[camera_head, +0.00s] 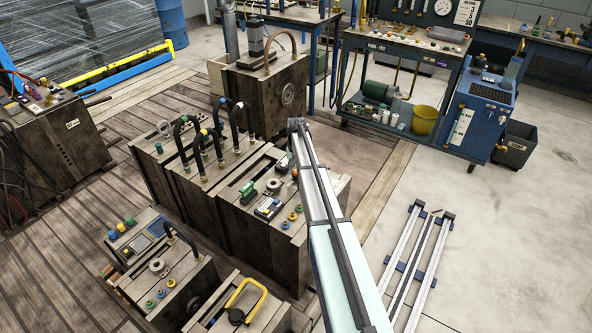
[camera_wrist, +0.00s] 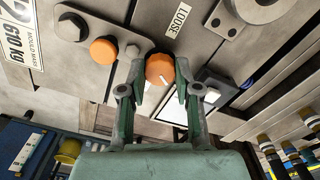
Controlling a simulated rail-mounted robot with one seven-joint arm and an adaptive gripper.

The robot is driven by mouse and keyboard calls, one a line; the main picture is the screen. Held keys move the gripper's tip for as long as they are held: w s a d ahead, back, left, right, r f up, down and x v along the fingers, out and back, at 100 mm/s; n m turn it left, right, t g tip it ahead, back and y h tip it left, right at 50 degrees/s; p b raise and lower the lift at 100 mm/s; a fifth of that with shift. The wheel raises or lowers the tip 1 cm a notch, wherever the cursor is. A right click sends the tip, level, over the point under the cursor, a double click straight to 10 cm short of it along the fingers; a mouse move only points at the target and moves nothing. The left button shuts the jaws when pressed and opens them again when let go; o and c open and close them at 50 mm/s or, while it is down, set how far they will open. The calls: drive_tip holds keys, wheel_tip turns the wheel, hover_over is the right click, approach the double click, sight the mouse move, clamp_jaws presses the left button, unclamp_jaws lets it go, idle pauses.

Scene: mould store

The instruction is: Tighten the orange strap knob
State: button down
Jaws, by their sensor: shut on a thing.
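The orange strap knob (camera_wrist: 160,66) shows in the wrist view between the two fingers of my gripper (camera_wrist: 158,76). The fingers are closed against its sides. The knob is round with a short white mark on its face, pointing to the lower right in the picture. In the head view my arm reaches over the mould blocks, and I cannot make out the held knob or the fingertips there.
In the wrist view, a second orange round part (camera_wrist: 103,51) and a dark bolt head (camera_wrist: 71,27) sit left of the knob. A dark block with a light top (camera_wrist: 212,90) stands close right of my gripper. In the head view, black hoses (camera_head: 204,143) arch over the mould blocks.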

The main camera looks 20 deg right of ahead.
sight(296, 172)
drive_tip(key=m, duration=0.4)
drive_tip(key=shift+f+m, duration=0.1)
drive_tip(key=shift+m, duration=2.8)
drive_tip(key=c, duration=0.8)
unclamp_jaws()
wheel_tip(296, 172, up, 12)
drive_tip(key=shift+a, duration=0.1)
